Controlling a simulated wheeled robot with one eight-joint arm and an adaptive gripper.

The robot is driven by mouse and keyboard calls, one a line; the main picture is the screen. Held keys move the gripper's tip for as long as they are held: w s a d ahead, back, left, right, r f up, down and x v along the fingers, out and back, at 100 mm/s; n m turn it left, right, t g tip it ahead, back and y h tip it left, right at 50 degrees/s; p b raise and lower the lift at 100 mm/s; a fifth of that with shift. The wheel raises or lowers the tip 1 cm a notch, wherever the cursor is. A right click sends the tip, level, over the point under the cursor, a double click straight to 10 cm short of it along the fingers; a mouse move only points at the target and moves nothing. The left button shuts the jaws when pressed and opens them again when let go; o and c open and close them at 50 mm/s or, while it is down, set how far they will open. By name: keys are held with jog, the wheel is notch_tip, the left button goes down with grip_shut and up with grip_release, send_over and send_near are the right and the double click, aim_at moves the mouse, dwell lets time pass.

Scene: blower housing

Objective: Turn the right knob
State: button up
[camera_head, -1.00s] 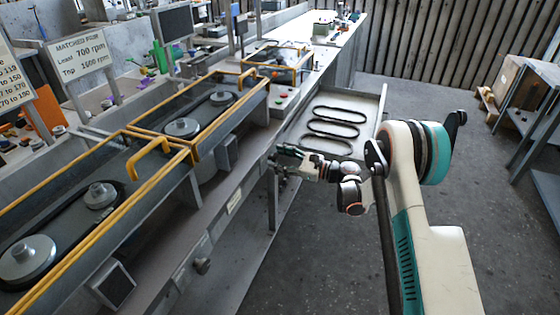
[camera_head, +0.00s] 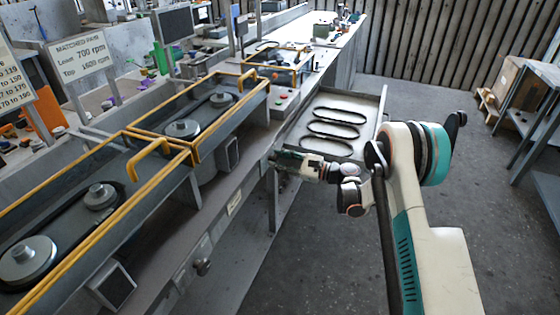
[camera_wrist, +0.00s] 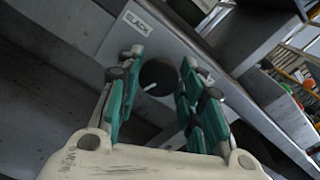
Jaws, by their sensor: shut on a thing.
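The right knob (camera_wrist: 157,76) is a dark round knob with a pale mark, on the grey front panel below a "SLACK" label (camera_wrist: 138,22) in the wrist view. My gripper (camera_wrist: 152,84) is around it, with one teal finger on each side, shut on it. In the head view my gripper (camera_head: 277,160) reaches left to the bench front, and it hides the right knob there. Another knob (camera_head: 202,267) sticks out of the bench front nearer the camera, well away from my gripper.
A grey tray (camera_head: 365,158) with several black belts lies just beyond my wrist. Yellow-railed belt housings (camera_head: 150,150) with pulleys line the bench top. A sign (camera_head: 82,55) stands behind them.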

jog(key=n, duration=1)
jog(key=shift+s+f, duration=0.1)
jog(key=shift+f, duration=0.05)
jog(key=n, duration=0.5)
jog(key=shift+f, duration=0.1)
jog(key=n, duration=0.4)
jog(key=shift+f, duration=0.1)
jog(key=shift+n, duration=0.5)
jog(key=o, duration=1.1)
jog(key=shift+c, duration=0.2)
